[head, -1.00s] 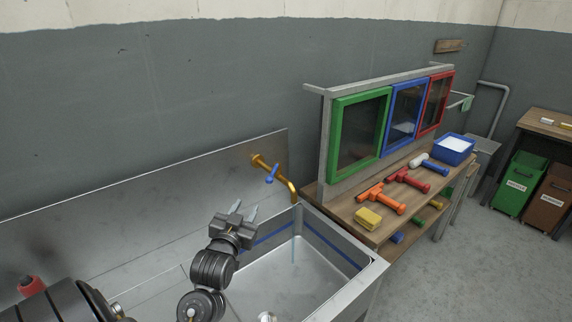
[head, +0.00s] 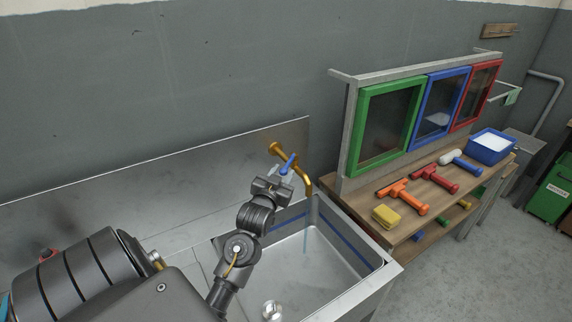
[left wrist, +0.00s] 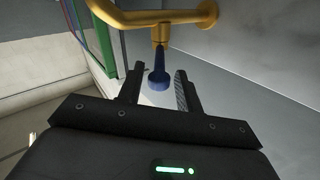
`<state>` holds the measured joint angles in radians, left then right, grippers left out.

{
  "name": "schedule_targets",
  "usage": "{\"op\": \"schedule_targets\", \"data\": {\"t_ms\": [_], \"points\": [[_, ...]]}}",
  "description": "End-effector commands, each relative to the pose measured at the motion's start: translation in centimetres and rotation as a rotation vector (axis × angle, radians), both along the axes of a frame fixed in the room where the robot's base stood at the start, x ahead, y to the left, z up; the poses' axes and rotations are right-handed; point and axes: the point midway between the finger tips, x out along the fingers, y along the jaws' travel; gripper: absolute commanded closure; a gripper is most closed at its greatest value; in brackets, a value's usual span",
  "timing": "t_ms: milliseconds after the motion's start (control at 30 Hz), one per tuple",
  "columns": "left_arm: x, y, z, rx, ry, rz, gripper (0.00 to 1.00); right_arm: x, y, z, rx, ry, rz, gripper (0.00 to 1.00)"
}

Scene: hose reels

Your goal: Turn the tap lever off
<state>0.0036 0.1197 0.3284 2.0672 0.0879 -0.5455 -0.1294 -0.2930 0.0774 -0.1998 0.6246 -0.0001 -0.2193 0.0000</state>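The brass tap (head: 306,179) comes out of the metal splashback above the sink. My left gripper (head: 279,171) is just below and beside the lever. In the left wrist view, the blue lever (left wrist: 159,78) hangs from the brass tap (left wrist: 150,18) and its end lies between the two spread fingers (left wrist: 158,88), with gaps on both sides. My right gripper is not in view.
The metal sink (head: 345,290) has a blue line inside and a shiny drain part (head: 271,310). To the right, a wooden bench (head: 425,228) holds a yellow sponge (head: 386,215), squeegees and a blue tub (head: 490,147). Framed panels (head: 390,128) stand behind it.

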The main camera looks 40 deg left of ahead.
Motion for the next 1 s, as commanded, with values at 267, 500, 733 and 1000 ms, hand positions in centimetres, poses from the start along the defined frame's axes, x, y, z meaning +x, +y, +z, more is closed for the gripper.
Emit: {"op": "schedule_targets", "data": {"t_ms": [267,500,733,1000], "points": [[2.8,1.1,0.1,0.000,0.000,-0.002,0.65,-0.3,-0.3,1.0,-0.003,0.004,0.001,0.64],[3.1,1.1,0.0,0.000,0.000,-0.003,0.65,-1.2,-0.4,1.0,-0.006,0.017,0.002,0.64],[3.1,1.1,0.0,0.000,-0.001,-0.002,0.83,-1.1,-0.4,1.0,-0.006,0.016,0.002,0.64],[3.1,1.2,0.0,0.000,0.000,-0.002,1.00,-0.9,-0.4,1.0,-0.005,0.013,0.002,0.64]]}}
